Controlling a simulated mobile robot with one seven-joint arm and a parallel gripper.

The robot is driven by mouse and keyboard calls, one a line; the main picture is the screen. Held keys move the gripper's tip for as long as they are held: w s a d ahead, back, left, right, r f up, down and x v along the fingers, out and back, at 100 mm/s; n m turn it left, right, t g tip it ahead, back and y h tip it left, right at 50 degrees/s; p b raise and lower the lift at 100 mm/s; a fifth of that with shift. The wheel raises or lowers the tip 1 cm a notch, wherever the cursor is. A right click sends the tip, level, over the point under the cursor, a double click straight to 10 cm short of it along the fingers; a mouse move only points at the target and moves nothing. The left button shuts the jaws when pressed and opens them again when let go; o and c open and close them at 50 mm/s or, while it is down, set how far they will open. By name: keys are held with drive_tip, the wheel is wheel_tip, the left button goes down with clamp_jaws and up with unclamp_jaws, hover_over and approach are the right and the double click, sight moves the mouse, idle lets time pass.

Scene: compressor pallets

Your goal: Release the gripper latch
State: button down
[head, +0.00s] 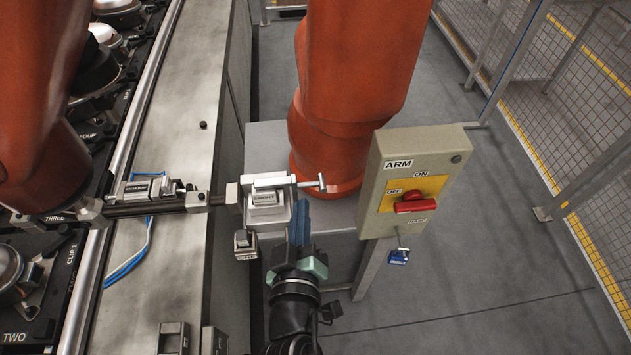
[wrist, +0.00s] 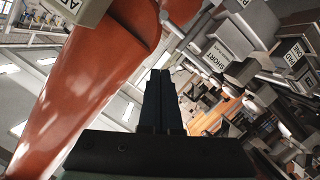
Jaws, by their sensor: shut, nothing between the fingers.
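My gripper (head: 299,222) has blue fingers and is shut and empty, pointing up in the head view. It is just right of a grey block labelled SHORT (head: 268,208), which has a silver T-shaped handle (head: 308,183) on top. In the wrist view my shut fingers (wrist: 160,88) are dark, and the SHORT block (wrist: 216,57) is up and right of them. Another labelled clamp (head: 145,188) lies along a dark bar on the left. I cannot tell which part is the gripper latch, or whether my fingers touch the SHORT block.
A control box labelled ARM (head: 412,182) with a red switch (head: 410,204) stands on the right; a blue tag or padlock (head: 399,257) hangs below. A large orange arm (head: 340,100) stands behind my gripper. A metal ledge (head: 190,130) lies left. Open grey floor is at lower right.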

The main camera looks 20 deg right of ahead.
drive_tip(key=p, duration=0.3)
hover_over(315, 185)
drive_tip(key=a, duration=0.2)
drive_tip(key=f, duration=0.2)
drive_tip(key=shift+s+d+f+b, duration=0.2)
drive_tip(key=shift+s+d+f, duration=0.1)
drive_tip(key=shift+f, duration=0.25)
drive_tip(key=shift+s+d+f+b, duration=0.2)
drive_tip(key=shift+s+f, duration=0.1)
drive_tip(key=shift+f, duration=0.25)
drive_tip(key=shift+s+d+f, duration=0.15)
drive_tip(key=shift+d+f, duration=0.15)
drive_tip(key=shift+f, duration=0.15)
